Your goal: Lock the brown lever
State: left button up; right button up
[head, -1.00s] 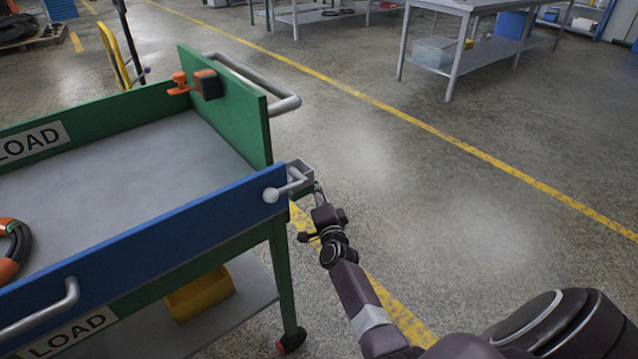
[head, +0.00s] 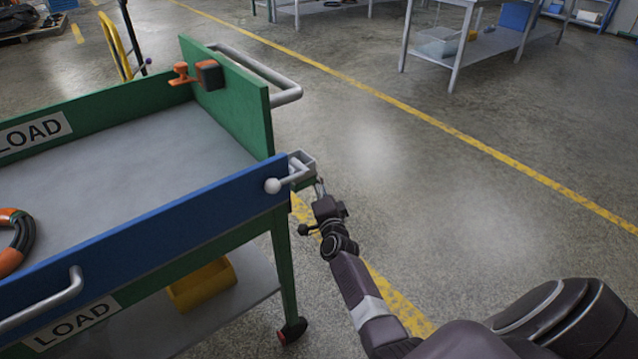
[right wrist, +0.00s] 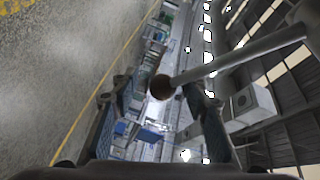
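The brown lever shows in the right wrist view as a grey rod coming in from the upper right, ending in a brown ball knob (right wrist: 161,88). My right gripper (right wrist: 155,108) is open, with one finger on each side of the knob; contact with the fingers cannot be told. In the head view my right gripper (head: 323,198) is at the cart's near right corner, just right of a grey bracket (head: 302,165). The brown knob cannot be made out there. A lever with a whitish ball knob (head: 272,186) sits at the end of the blue side panel (head: 165,223). My left gripper is out of view.
The cart has a green end panel (head: 232,110) with a grey handle (head: 262,75) and an orange-and-black fitting (head: 196,76). The floor to the right is open; worktables stand far back.

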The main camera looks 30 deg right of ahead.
jog(key=shift+a, duration=0.15)
jog(key=shift+s+a+f, duration=0.1)
jog(key=shift+s+a, duration=0.15)
jog(key=shift+s, duration=0.3)
jog(key=v, duration=1)
jog(key=shift+s+r, duration=0.25)
jog(key=shift+s, duration=0.1)
